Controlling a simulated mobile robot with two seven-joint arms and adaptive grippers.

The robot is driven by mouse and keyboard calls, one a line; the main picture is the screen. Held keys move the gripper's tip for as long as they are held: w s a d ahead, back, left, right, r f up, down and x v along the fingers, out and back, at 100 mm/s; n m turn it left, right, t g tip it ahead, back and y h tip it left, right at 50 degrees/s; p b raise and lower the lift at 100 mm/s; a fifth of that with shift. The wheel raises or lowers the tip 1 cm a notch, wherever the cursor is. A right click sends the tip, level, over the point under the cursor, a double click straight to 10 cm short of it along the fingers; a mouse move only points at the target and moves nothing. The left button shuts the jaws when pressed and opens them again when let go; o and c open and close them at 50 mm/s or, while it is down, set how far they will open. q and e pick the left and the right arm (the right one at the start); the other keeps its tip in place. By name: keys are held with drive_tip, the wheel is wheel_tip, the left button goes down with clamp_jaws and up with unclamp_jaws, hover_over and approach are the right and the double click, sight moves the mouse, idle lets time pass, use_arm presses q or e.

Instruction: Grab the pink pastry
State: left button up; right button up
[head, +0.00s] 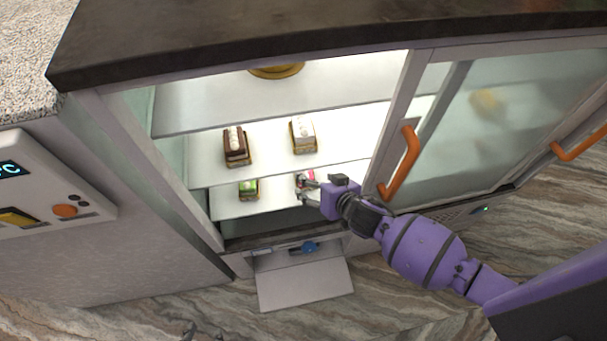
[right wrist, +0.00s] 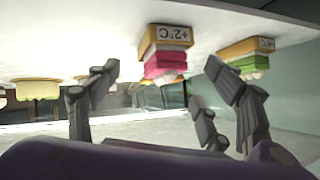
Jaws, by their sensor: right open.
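The pink pastry (head: 311,174) is on the lower shelf of the open display case, mostly hidden by my right gripper in the head view. In the right wrist view, which looks upside down, the pink pastry (right wrist: 164,68) stands on a gold base with a "+2°C" label. My right gripper (head: 309,190) reaches into the case at the lower shelf. Its fingers (right wrist: 165,92) are spread, with the pastry in the gap between them but farther in. Nothing is held. My left gripper is not in view.
A green pastry (head: 248,188) sits left of the pink one on the same shelf. A brown pastry (head: 236,146) and a white one (head: 303,135) stand on the shelf above.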

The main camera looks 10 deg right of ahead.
sight(311, 178)
drive_tip(key=x, duration=0.6)
drive_tip(key=shift+r, duration=0.1)
drive_tip(key=c, duration=1.3)
